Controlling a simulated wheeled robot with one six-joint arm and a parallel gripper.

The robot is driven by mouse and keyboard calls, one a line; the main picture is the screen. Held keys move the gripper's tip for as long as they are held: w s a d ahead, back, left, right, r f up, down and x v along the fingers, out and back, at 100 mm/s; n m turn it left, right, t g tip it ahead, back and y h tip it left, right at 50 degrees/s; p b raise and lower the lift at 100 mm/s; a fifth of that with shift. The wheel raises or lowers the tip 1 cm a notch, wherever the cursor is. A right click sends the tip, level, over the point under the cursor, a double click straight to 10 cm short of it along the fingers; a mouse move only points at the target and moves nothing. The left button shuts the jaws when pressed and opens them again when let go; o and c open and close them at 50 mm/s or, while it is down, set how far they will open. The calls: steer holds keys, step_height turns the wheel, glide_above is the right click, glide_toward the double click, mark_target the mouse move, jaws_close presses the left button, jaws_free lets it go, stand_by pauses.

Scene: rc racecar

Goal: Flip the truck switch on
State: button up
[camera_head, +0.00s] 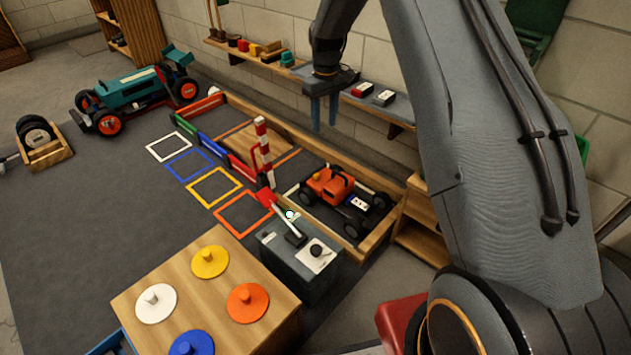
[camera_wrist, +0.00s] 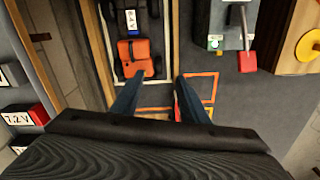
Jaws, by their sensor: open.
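The orange truck (camera_head: 330,185) with black wheels stands in a wooden-walled bay. A white label with dark markings (camera_head: 358,202) sits at one end, and a small yellow-orange knob (camera_head: 316,177) at the other. I cannot tell for certain which part is its switch or its position. In the wrist view the truck (camera_wrist: 135,57) lies ahead of and left of centre between the fingers. My gripper (camera_head: 324,118) is open and empty, pointing down above the far side of the bay, well apart from the truck. It also shows in the wrist view (camera_wrist: 158,82).
Wall shelves (camera_head: 385,118) hold battery-like blocks. A teal racecar (camera_head: 135,95) and a peg table (camera_head: 185,265) stand left.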

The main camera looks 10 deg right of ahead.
mark_target(316, 175)
steer(key=w+f+b, duration=0.4)
steer(key=f, duration=0.5)
steer(key=w+f+n+b, duration=0.1)
steer(key=w+f+b, duration=0.4)
steer(key=f, duration=0.4)
steer(key=w+f+n+b, duration=0.1)
steer(key=w+f+b, duration=0.3)
steer(key=f, duration=0.5)
steer(key=shift+w+d, duration=0.15)
steer(key=shift+w, duration=0.15)
step_height(316, 175, down, 8)
steer(key=b, duration=0.3)
steer(key=shift+r+b, duration=0.2)
steer(key=shift+b, duration=0.15)
jaws_close()
